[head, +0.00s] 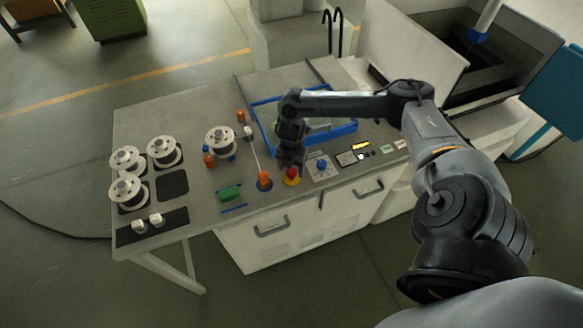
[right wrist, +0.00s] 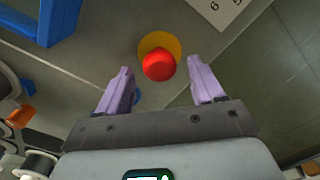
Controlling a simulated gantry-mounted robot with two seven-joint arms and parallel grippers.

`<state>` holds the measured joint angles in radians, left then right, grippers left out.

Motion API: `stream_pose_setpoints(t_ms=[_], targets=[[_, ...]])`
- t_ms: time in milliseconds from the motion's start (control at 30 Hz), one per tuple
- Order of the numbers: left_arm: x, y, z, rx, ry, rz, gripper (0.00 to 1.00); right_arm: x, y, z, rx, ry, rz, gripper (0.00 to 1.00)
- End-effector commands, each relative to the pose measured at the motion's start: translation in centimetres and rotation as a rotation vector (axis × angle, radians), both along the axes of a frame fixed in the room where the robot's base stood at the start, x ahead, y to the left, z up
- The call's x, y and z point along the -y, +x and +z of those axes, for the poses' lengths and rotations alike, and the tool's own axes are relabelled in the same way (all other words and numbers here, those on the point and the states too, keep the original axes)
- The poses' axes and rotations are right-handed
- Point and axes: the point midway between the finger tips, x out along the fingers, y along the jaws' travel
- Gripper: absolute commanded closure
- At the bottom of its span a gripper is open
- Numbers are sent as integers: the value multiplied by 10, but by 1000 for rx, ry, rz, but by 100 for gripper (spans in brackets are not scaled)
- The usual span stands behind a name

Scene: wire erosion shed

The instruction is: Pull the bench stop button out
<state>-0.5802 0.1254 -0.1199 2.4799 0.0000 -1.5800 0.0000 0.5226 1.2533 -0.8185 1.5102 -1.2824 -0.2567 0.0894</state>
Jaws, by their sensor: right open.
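The bench stop button (head: 291,174) is a red round head on a yellow base near the front edge of the bench. In the right wrist view the red button (right wrist: 159,65) shows just beyond the fingertips, between their lines, with the yellow disc partly behind it. My right gripper (head: 289,160) is over the button in the head view. I cannot tell whether a finger touches the button. My left gripper is not in view.
An orange-topped post (head: 264,181) stands close left of the button. A panel with a blue knob (head: 321,165) is close right. A blue tray (head: 345,128) lies behind, under my arm. Several wire spools (head: 164,150) stand at the left of the bench.

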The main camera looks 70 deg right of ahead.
Motion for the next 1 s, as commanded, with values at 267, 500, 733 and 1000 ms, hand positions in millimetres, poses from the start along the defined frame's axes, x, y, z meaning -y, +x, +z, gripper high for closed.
stream_pose_setpoints(t_ms=[267,500,733,1000], targets=[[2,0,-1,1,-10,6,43,0,1,40,4,-1,1,33],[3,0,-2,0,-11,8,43,0,1,80,4,-1,0,33],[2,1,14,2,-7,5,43,0,0,103,3,0,1,33],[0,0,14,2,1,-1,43,0,0,104,1,1,0,33]])
